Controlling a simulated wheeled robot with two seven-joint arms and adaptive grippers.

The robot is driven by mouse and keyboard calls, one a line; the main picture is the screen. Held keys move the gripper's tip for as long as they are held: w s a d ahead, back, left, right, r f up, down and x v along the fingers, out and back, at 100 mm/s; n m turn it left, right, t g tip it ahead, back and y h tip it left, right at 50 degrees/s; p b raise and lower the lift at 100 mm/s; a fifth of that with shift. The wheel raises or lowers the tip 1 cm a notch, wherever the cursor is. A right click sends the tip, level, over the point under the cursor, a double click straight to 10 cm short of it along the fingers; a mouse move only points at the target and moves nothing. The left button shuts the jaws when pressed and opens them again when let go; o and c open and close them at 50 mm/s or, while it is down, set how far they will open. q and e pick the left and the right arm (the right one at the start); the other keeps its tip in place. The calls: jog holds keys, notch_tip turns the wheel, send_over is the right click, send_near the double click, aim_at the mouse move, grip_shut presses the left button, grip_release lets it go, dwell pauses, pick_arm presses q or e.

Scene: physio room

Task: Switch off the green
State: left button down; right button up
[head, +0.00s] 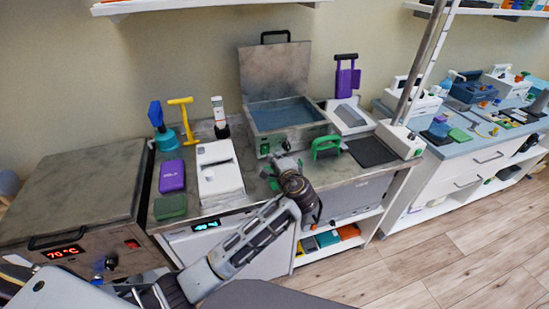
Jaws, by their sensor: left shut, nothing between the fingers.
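Several green things show in the head view. A steel water bath (305,133) with its lid raised has a small green part (265,149) at the left of its front. A green handle-shaped thing (326,146) stands on the counter to the right of my gripper. A dark green block (170,207) lies at the counter's front left. My left gripper (280,163) is shut and empty, just in front of the bath's front face. It hides part of that face, and I cannot tell if it touches it. My right gripper is not in view.
A large steel unit (80,185) at the left shows a red 70 °C display (64,252). A white device (219,172), a purple block (172,176) and a yellow T-handled tool (184,120) stand left of my gripper. A metal pole (425,60) rises at the right.

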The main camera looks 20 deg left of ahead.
pick_arm(q)
jog(key=r+v, duration=0.1)
jog(key=v, duration=0.6)
jog(key=shift+r, duration=0.25)
jog(key=shift+s+d+f, duration=0.1)
dwell(0.4)
